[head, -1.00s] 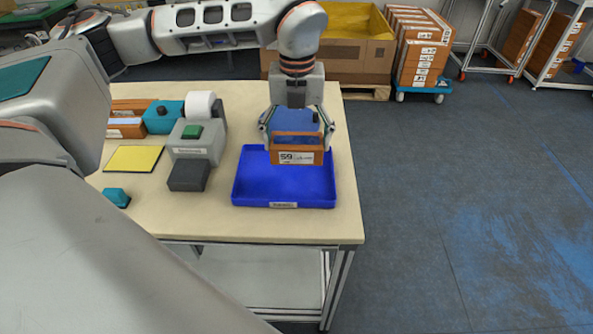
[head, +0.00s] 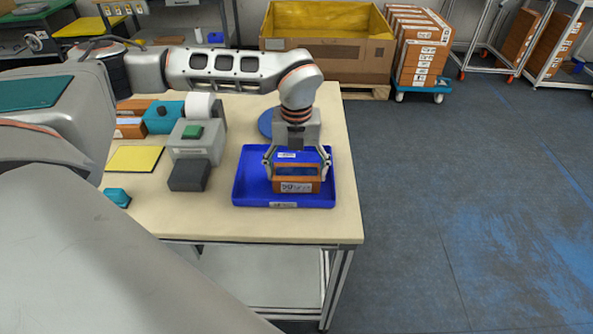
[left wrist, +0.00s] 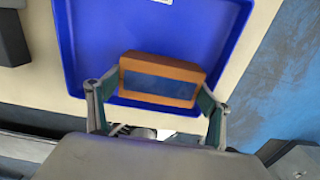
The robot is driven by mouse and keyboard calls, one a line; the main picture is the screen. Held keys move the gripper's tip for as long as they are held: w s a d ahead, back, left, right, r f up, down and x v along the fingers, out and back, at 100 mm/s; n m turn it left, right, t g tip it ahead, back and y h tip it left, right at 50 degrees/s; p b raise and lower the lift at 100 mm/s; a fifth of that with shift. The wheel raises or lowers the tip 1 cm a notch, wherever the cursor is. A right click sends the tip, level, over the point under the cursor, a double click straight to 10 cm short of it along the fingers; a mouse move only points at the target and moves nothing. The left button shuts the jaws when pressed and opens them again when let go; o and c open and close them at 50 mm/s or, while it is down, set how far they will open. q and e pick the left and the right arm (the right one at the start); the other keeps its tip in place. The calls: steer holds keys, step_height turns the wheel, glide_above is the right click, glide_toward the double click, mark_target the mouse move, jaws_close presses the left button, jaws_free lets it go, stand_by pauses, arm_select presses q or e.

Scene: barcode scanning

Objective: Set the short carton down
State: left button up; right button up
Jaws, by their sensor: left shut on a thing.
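The short carton (head: 297,186) is an orange-brown box with a blue top panel and a white label on its front. My left gripper (head: 297,172) is shut on it, one finger at each end. The carton is inside the outline of the blue tray (head: 245,196), toward the tray's front right; I cannot tell whether it touches the tray floor. In the left wrist view the carton (left wrist: 161,79) sits between the fingers of the left gripper (left wrist: 157,105), over the blue tray (left wrist: 85,45). My right gripper is not in view.
Left of the tray stand a grey device with a green button (head: 192,132) and a dark block (head: 189,175). A yellow pad (head: 134,159) and a teal block (head: 117,197) lie further left. A round blue thing (head: 266,122) is behind the tray. The table's right edge is close.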

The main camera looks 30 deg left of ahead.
mark_target(297, 172)
arm_select(q)
steer(key=shift+f, duration=0.1)
steer(key=o, duration=1.4)
steer(key=shift+o, duration=0.2)
steer(key=shift+r, duration=0.25)
step_height(297, 172, up, 12)
steer(key=shift+f+b, duration=0.15)
steer(key=shift+b, duration=0.2)
